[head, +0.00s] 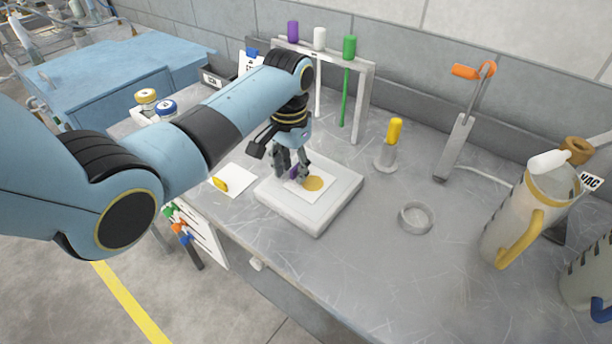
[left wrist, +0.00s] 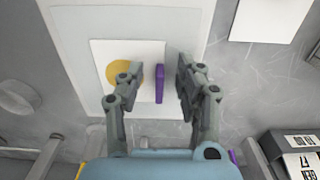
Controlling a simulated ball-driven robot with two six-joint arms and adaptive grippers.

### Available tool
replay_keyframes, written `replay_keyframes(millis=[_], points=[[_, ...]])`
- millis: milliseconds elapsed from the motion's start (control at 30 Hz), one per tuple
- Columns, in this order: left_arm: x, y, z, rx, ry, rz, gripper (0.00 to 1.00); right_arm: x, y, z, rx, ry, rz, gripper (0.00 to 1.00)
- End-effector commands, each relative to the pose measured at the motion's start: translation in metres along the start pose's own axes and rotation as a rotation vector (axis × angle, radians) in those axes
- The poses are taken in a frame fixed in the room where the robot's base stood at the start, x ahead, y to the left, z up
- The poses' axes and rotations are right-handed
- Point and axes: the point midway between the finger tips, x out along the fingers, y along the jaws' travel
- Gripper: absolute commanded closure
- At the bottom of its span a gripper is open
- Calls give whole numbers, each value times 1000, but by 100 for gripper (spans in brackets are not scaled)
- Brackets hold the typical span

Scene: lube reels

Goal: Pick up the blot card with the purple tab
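The blot card (head: 325,186) with a yellow-orange round blot lies on a white square block (head: 325,215) on the bench. Its upright purple tab (head: 294,171) is partly hidden by my gripper in the head view. In the left wrist view the purple tab (left wrist: 160,84) stands at the card's (left wrist: 138,50) right edge. My left gripper (head: 293,177) points down over the card. Its fingers (left wrist: 158,78) are open, one on each side of the tab with gaps showing. Whether the fingertips are level with the tab is unclear. My right gripper is in neither view.
Behind is a rack (head: 364,90) with purple, white and green-topped rods. A yellow-topped stand (head: 393,133), a clear ring (head: 415,218) and a yellow-handled jug (head: 520,220) are to the right.

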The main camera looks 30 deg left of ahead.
Motion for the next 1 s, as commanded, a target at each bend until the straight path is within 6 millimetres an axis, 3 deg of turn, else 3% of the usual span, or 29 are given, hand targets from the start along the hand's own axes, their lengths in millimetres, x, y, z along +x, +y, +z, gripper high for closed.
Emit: replay_keyframes(millis=[167, 467, 1000], points=[[0, 0, 0, 0, 1, 0, 64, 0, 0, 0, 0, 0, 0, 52], [0, 0, 0, 0, 1, 0, 100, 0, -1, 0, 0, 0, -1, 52], [-9, 0, -1, 0, 2, 0, 100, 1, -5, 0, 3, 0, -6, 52]])
